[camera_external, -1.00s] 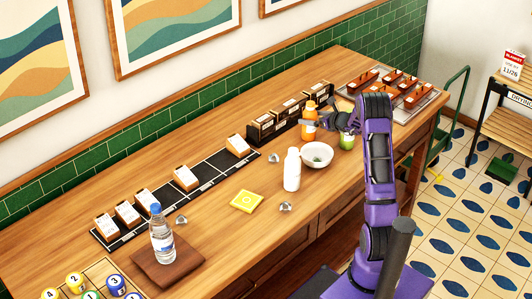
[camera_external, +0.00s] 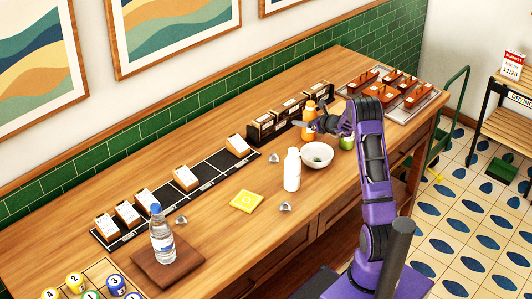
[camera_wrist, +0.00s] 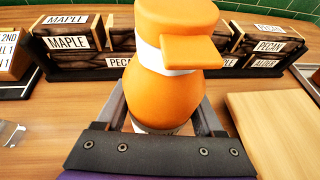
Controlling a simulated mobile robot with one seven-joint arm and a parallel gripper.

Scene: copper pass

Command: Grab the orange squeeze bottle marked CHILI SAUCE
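An orange squeeze bottle (camera_external: 309,118) stands on the wooden counter, in front of the dark row of boxes. In the wrist view the orange bottle (camera_wrist: 165,85) fills the middle, with a white band below its orange cap. No lettering on it is readable from here. My gripper (camera_external: 322,123) is at the bottle's right side in the external view. In the wrist view my gripper (camera_wrist: 162,112) has its fingers spread, one on each side of the bottle's body. The fingertips are partly hidden by the bottle, and I see no clear grip on it.
Boxes labelled MAPLE (camera_wrist: 68,42) and PECAN (camera_wrist: 270,45) stand behind the bottle. A wooden board (camera_wrist: 272,125) lies at right in the wrist view.

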